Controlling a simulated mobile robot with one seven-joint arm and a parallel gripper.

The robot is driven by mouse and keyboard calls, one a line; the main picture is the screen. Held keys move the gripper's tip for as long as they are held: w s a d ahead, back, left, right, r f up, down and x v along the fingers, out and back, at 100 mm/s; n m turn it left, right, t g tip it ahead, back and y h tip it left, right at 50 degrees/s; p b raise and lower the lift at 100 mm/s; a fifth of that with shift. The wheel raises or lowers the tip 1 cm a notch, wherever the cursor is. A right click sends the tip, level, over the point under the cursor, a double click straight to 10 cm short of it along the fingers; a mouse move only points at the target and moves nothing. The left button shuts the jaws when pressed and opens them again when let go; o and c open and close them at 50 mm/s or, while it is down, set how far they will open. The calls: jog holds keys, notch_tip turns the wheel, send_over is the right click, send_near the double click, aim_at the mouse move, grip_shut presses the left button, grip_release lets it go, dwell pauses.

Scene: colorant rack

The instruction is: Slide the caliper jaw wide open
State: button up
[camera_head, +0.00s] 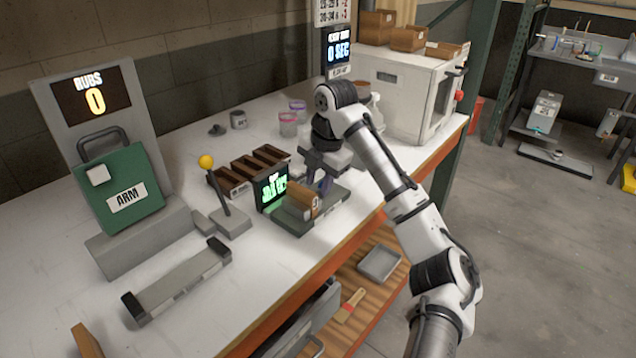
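A grey instrument (328,206) with a lit green readout (272,187) stands on the bench near its front edge; it looks like the caliper, though the digits are too small to read surely. A brown block with a pale label (301,201) sits on it, right of the readout. I cannot tell which part is the sliding jaw, as my wrist covers some of the instrument. My gripper (319,180) points down over the instrument's back, just behind the brown block. Its fingers are dark and partly hidden, so contact and opening are unclear.
A yellow-knobbed lever (215,185) and dark trays (250,170) stand left of and behind the instrument. A grey rail with black ends (180,280) lies front left. A white oven-like box (405,95) stands at back right.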

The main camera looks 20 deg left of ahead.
jog(key=shift+a+f, duration=0.1)
jog(key=shift+f, duration=0.6)
grip_shut()
